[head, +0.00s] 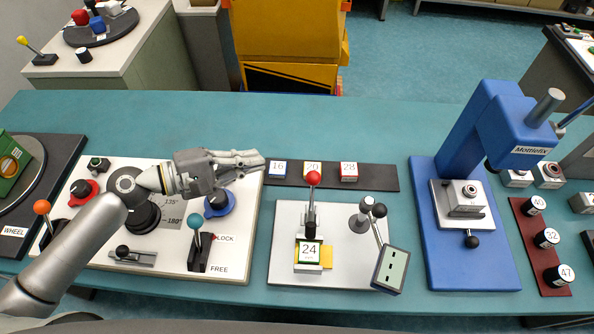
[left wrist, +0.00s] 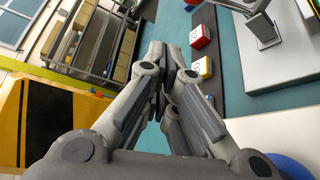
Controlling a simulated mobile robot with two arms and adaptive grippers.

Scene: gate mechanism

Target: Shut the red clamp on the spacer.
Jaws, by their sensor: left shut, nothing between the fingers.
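The red clamp (head: 313,178) has a red ball on a dark lever that stands upright on a light grey plate (head: 285,222). A spacer (head: 309,252) marked 24 sits in front of the lever, with a yellow piece under or beside it. I cannot tell whether the clamp touches the spacer. My left gripper (head: 262,160) is shut and empty, up and left of the red ball, near the spacer strip. In the left wrist view its fingers (left wrist: 165,52) are together. My right gripper is not in view.
A dark strip (head: 382,178) holds spacers 16 (head: 277,169), 20 (head: 312,169) and 28 (head: 348,171). Right of the clamp are a grey post (head: 361,218) and a tilted gauge box (head: 391,269). A blue press (head: 500,130) stands further right. A lever panel (head: 110,255) lies left.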

